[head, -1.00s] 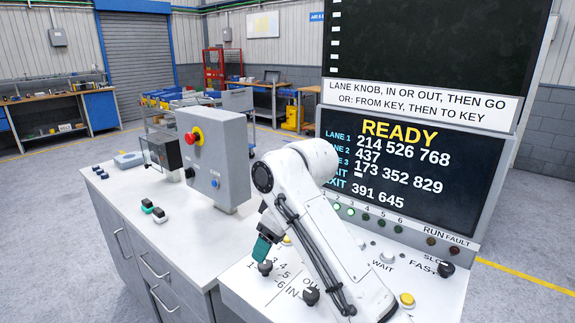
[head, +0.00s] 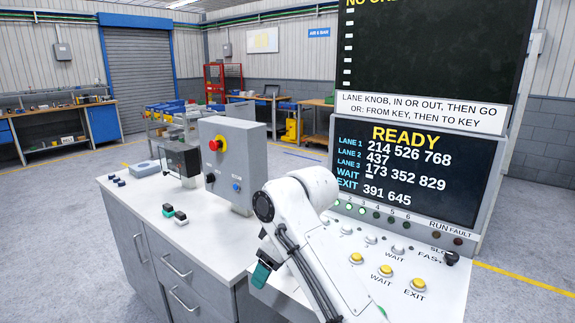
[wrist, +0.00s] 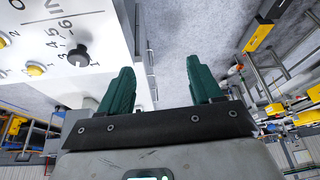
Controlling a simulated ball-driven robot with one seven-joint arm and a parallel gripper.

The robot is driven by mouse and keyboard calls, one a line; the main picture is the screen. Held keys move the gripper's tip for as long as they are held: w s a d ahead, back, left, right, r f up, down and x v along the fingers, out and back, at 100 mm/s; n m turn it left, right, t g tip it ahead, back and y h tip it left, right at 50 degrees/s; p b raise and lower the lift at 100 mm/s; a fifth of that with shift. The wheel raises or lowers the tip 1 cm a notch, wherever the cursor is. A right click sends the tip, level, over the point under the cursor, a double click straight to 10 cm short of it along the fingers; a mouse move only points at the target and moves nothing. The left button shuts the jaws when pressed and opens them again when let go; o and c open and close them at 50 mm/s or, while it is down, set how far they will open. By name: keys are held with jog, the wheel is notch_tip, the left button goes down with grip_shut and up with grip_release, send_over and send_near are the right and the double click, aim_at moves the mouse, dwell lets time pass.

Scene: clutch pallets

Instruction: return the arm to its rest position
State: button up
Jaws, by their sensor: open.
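My white arm rises in front of the console, and my gripper (head: 261,275) hangs at its near left side in the head view. In the wrist view, the two green fingers of my gripper (wrist: 160,85) are spread apart with nothing between them. Floor shows beyond them. The console's knob panel (wrist: 55,60) is to their left, with a black knob (wrist: 78,55) apart from the fingers. In the head view, my arm hides part of the panel.
The display (head: 405,175) reads READY above the yellow WAIT (head: 386,271) and EXIT (head: 415,285) buttons. A white cabinet (head: 215,250) stands left of my arm, carrying a grey control box (head: 228,160) with a red stop button. Open floor lies left of the cabinet.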

jog(key=s+d+f+m, duration=0.3)
jog(key=s+d+f, duration=0.45)
jog(key=f, duration=0.35)
jog(key=s+d+f+m, duration=0.3)
jog(key=s+d+f, duration=0.3)
jog(key=s+f, duration=0.35)
jog(key=s+d+f+m+h, duration=0.1)
jog(key=s+d+f+m, duration=0.1)
jog(key=s+d, duration=0.3)
jog(key=s+d+f+m+h, duration=0.1)
jog(key=s+d, duration=0.5)
jog(key=s, duration=0.6)
jog(key=s+d+f+m+g+h, duration=0.1)
jog(key=s+d+f+m+h, duration=0.1)
jog(key=s+d, duration=0.4)
jog(key=s+f+m, duration=0.1)
jog(key=s, duration=0.2)
jog(key=shift+f, duration=0.15)
jog(key=shift+d, duration=0.1)
